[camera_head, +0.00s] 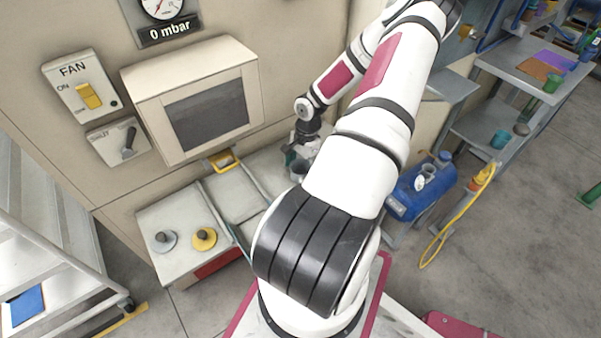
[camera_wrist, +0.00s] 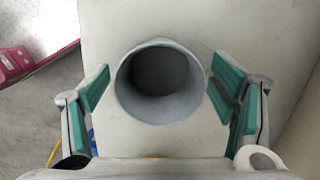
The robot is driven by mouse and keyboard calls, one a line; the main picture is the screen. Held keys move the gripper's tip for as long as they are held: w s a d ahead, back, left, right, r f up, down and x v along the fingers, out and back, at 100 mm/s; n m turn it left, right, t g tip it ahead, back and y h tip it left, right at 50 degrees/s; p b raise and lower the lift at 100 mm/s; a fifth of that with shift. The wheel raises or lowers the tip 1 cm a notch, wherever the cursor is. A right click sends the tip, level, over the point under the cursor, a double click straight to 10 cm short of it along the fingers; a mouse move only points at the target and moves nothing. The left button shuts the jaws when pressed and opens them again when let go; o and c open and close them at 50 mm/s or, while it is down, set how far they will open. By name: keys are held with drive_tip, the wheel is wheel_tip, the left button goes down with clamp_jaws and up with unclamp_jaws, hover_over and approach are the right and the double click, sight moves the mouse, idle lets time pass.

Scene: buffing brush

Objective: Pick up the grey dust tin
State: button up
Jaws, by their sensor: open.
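The grey dust tin (camera_wrist: 124,99) is a round, open-topped grey cylinder, seen from above in the wrist view. Its inside looks empty and dark. It stands on a pale bench top. My gripper (camera_wrist: 160,88) is open, with one green-padded finger on each side of the tin and a visible gap on both sides. In the head view the tin (camera_head: 299,167) shows small and partly hidden behind my arm, with my gripper (camera_head: 297,157) at it.
A pale bench top (camera_wrist: 245,25) surrounds the tin. Left of it in the head view are a yellow-rimmed slot (camera_head: 222,160), a grey knobbed disc (camera_head: 163,240) and a yellow one (camera_head: 204,238). A cabinet wall with a window box (camera_head: 205,112) rises behind. A blue tank (camera_head: 420,190) stands right.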

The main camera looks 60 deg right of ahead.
drive_tip(key=c, duration=1.4)
drive_tip(key=shift+r, duration=0.15)
